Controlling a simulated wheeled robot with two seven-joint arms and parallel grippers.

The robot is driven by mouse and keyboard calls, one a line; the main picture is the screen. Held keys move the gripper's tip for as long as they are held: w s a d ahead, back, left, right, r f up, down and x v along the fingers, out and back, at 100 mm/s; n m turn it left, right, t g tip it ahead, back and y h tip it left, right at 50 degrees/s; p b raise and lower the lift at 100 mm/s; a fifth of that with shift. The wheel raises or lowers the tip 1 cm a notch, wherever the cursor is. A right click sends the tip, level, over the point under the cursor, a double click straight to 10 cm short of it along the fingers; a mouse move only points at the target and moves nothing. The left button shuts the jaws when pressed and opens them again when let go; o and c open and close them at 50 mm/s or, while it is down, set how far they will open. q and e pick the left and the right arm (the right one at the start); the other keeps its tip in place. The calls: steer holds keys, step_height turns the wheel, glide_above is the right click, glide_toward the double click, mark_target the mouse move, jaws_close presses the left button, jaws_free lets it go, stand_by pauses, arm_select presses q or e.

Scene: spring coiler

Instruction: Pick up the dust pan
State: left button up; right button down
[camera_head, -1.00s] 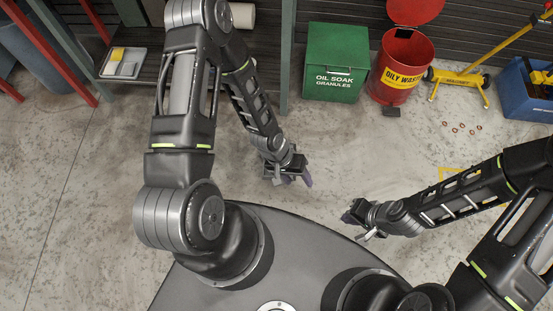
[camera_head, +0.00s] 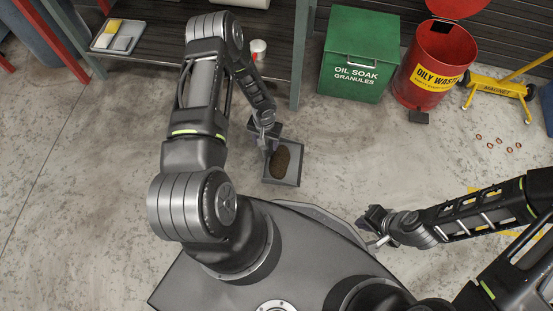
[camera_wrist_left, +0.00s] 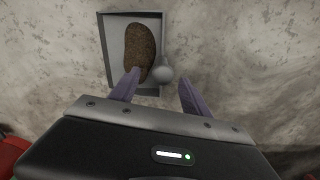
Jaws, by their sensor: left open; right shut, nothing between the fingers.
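The dust pan (camera_head: 294,169) is a grey, shallow square tray on the concrete floor in front of my base. A dark brown oval mass (camera_head: 280,161) lies in it. In the left wrist view the pan (camera_wrist_left: 112,38) shows ahead of my fingers, with a grey rounded knob (camera_wrist_left: 166,69), seemingly its handle end, beside the brown mass. My left gripper (camera_wrist_left: 158,82) is open, its fingers to either side of the knob in the picture; contact cannot be told. In the head view my left gripper (camera_head: 269,140) is over the pan's upper left edge. My right gripper (camera_head: 371,222) is shut and empty, apart from it.
A green oil soak bin (camera_head: 354,78) and a red oily waste can (camera_head: 433,70) stand at the back. A dark shelf (camera_head: 170,62) is at the upper left. Copper rings (camera_head: 500,141) lie on the floor at right. The floor between is clear.

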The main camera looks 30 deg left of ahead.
mark_target(265, 152)
arm_select(q)
steer(key=shift+f+b, duration=0.4)
steer(key=shift+f, duration=0.85)
steer(key=shift+s+a+f+b, duration=0.15)
steer(key=shift+f+b, duration=0.45)
steer(key=shift+f, duration=0.75)
steer(key=shift+s+d+f+b, duration=0.1)
steer(key=shift+f+b, duration=0.5)
steer(key=shift+f, duration=0.7)
steer(key=shift+r, duration=0.1)
steer(key=shift+c, duration=0.3)
jaws_close()
